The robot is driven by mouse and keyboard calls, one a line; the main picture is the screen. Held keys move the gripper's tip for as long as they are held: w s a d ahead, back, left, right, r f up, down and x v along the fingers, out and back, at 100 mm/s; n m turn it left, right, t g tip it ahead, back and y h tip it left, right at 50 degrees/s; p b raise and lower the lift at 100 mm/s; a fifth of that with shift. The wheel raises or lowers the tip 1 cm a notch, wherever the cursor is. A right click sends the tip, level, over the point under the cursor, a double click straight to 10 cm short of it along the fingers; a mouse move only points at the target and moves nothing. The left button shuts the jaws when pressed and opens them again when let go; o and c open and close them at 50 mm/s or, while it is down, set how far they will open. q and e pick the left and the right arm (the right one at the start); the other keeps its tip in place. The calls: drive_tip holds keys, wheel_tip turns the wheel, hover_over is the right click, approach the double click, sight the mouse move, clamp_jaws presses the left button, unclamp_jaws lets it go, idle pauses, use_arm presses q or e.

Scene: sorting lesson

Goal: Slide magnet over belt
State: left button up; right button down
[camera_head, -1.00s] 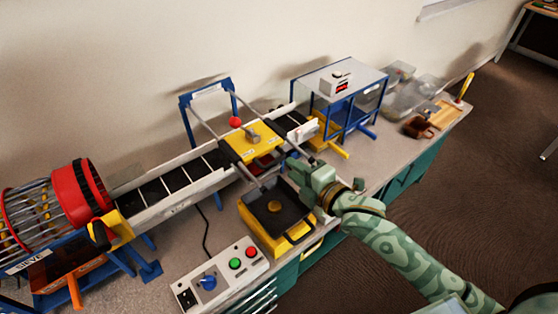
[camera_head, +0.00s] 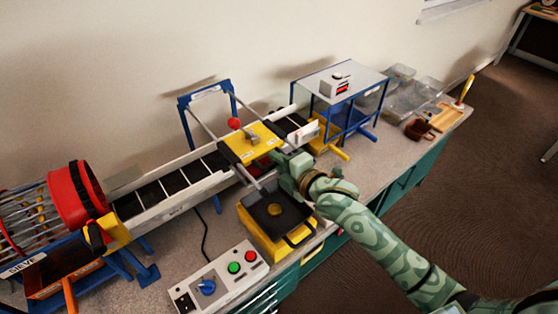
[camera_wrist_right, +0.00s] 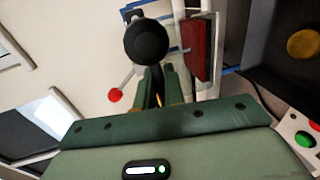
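The magnet looks to be the yellow plate (camera_head: 262,139) with a grey part on top, lying across two rails over the dark slatted belt (camera_head: 174,183). A red ball (camera_head: 234,122) stands at its back left and also shows in the right wrist view (camera_wrist_right: 115,95). My right gripper (camera_head: 280,170) is at the plate's front right edge. In the right wrist view a round black knob (camera_wrist_right: 147,42) is just beyond my right fingertips (camera_wrist_right: 157,75). A narrow dark gap shows between the fingers; whether they grip the knob's stem is unclear. My left gripper is out of view.
A yellow box with a dark tray (camera_head: 272,210) stands just in front of the belt. A control box (camera_head: 222,280) with buttons is at the front. A red drum sieve (camera_head: 72,205) is at left, a blue frame with a clear top (camera_head: 345,95) at right.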

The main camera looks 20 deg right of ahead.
sight(269, 149)
drive_tip(key=x, duration=0.2)
drive_tip(key=r+x, duration=0.1)
drive_tip(key=x, duration=0.1)
drive_tip(key=shift+w+f, duration=0.15)
drive_tip(key=shift+w, duration=0.05)
drive_tip(key=c, duration=1.6)
unclamp_jaws()
drive_tip(key=p+v, duration=0.3)
drive_tip(key=v, duration=1.3)
drive_tip(key=shift+s, duration=0.2)
